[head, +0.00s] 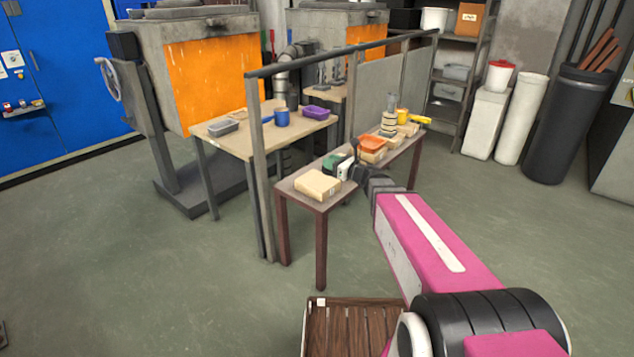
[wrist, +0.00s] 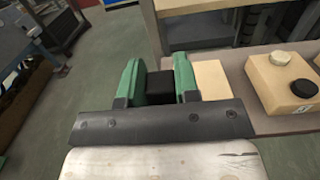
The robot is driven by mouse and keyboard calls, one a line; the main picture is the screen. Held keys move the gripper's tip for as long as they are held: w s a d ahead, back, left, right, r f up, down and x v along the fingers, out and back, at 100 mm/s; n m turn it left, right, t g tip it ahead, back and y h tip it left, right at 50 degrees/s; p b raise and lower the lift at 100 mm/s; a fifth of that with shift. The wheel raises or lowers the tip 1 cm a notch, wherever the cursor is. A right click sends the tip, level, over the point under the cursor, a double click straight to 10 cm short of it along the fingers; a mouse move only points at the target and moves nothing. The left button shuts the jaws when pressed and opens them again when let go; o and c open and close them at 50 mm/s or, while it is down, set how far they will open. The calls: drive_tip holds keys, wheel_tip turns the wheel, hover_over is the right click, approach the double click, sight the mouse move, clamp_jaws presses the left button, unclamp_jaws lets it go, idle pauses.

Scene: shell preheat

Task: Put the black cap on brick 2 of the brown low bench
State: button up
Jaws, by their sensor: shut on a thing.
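My gripper (wrist: 157,82) has green fingers closed on a black piece (wrist: 158,88) that looks like the black cap. In the head view my gripper (head: 338,166) is over the brown low bench (head: 306,202), close behind a tan brick (head: 317,184). In the wrist view one plain tan brick (wrist: 210,80) is just right of the fingers and partly hidden by them.
An orange piece (head: 372,143), a ringed stack (head: 388,122) and a yellow cup (head: 402,116) stand along the bench's far part. A metal frame (head: 258,150) rises between the bench and a light table (head: 235,143). A slatted wooden crate (head: 340,325) is on the floor in front.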

drive_tip(key=w+a+f, duration=0.2)
drive_tip(key=w, duration=0.2)
drive_tip(key=w+a+f, duration=0.1)
drive_tip(key=w+f, duration=0.2)
drive_tip(key=w, duration=0.1)
drive_tip(key=w+a+f, duration=0.2)
drive_tip(key=w, duration=0.3)
drive_tip(key=shift+w+a+f, duration=0.1)
drive_tip(key=shift+a+f, duration=0.2)
drive_tip(key=shift+f, duration=2.1)
drive_tip(key=shift+f, duration=0.25)
